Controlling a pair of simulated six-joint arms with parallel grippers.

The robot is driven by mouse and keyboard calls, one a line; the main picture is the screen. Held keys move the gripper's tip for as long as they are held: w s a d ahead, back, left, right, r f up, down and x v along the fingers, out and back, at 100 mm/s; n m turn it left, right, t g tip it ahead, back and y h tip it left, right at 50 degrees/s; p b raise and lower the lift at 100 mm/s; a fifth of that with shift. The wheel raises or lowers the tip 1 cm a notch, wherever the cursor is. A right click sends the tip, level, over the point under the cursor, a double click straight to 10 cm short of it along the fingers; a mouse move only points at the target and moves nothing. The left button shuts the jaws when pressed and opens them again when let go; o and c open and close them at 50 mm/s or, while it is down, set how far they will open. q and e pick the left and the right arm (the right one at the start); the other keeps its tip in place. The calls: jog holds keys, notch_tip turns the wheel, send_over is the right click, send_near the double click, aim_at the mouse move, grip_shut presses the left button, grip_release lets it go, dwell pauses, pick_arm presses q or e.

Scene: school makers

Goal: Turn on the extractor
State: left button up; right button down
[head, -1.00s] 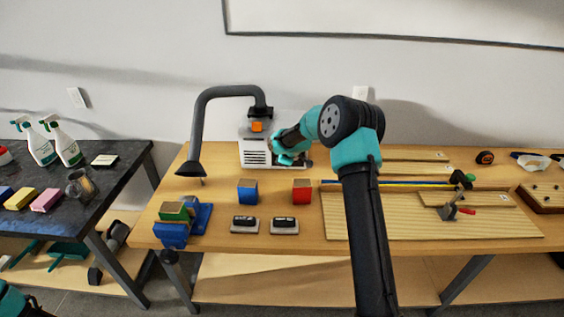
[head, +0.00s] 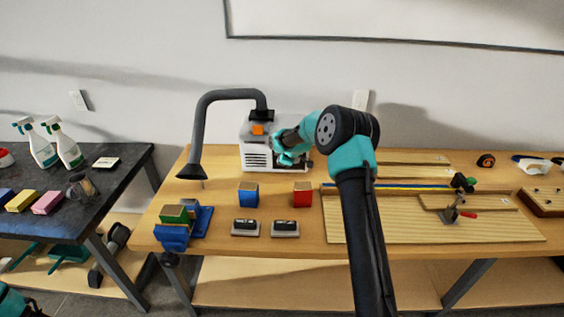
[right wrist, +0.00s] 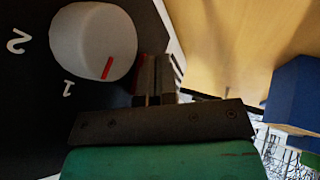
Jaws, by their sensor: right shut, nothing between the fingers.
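The extractor (head: 256,158) is a white box with a vented front, an orange part on top and a grey hose (head: 199,115) that curves left to a black hood. In the right wrist view its white round dial (right wrist: 93,44) sits on a black panel, with a red mark pointing down, to the right of the printed 1; a 2 lies further left. My right gripper (right wrist: 155,78) is shut and empty, its fingertips close beside the dial's right edge; I cannot tell whether they touch. In the head view it is at the extractor's right side, partly hidden by its own wrist.
Blue (head: 248,194) and red (head: 302,194) blocks and two small black-topped items stand in front of the extractor. A blue vise (head: 200,219) is at the front left. Boards and a clamp (head: 455,210) lie right. A dark table with spray bottles (head: 42,149) is left.

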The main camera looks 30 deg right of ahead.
jog(key=shift+r, duration=0.1)
jog(key=shift+r, duration=0.8)
jog(key=s+a+r, duration=0.1)
jog(key=s+r, duration=0.7)
jog(key=s, duration=0.1)
jog(key=shift+a+r, duration=0.2)
jog(key=shift+a, duration=0.1)
jog(key=shift+s, duration=0.1)
